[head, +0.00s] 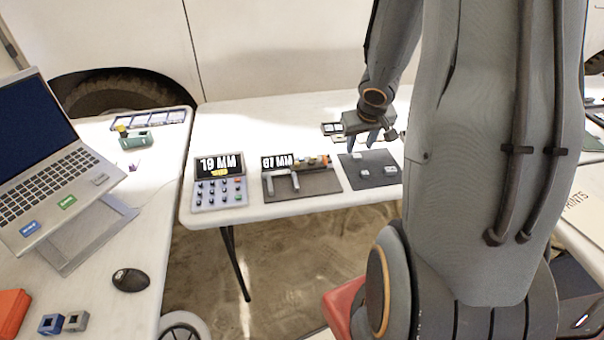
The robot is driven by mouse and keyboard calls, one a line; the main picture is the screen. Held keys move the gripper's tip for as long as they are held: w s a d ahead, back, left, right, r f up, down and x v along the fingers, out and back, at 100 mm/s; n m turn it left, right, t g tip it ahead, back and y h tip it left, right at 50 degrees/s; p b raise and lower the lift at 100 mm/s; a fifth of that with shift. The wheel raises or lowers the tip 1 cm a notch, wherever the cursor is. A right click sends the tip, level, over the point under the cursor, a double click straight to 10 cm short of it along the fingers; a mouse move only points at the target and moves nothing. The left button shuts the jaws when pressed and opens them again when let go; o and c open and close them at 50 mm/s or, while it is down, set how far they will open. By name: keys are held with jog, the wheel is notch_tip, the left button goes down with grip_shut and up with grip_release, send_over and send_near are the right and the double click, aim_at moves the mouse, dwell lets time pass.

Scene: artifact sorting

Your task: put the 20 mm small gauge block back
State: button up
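Several small grey blocks lie on a dark mat (350,179) on the white table; one block (378,179) is near its middle. I cannot read any size on them, so I cannot tell which is the 20 mm gauge block. My gripper (366,143) points down just behind the mat's back edge, above the table. Its fingers are small and dark here, and I cannot tell whether they hold anything.
A keypad box (205,199) with a display reading 19 MM stands left of a grey tray (318,184) with a caliper-like tool (282,182). A laptop (90,181) and mouse (130,279) occupy the left table. My arm hides the right side. The back of the middle table is clear.

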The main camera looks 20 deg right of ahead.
jog(key=s+a+r+g, duration=0.1)
jog(key=s+a+r, duration=0.1)
jog(key=a, duration=0.6)
jog(key=s+a+r+n+y, duration=0.1)
jog(key=s+a+r, duration=0.1)
jog(key=s+a, duration=0.3)
jog(key=s+a+r+n+g+y, duration=0.1)
jog(key=s+a, duration=0.3)
jog(key=a, duration=0.7)
jog(key=shift+s+a+r+g, duration=0.25)
jog(key=shift+a+r+g, duration=0.1)
jog(key=shift+r, duration=0.5)
jog(key=shift+f, duration=0.1)
jog(key=shift+f+b, duration=1)
jog(key=shift+f, duration=0.1)
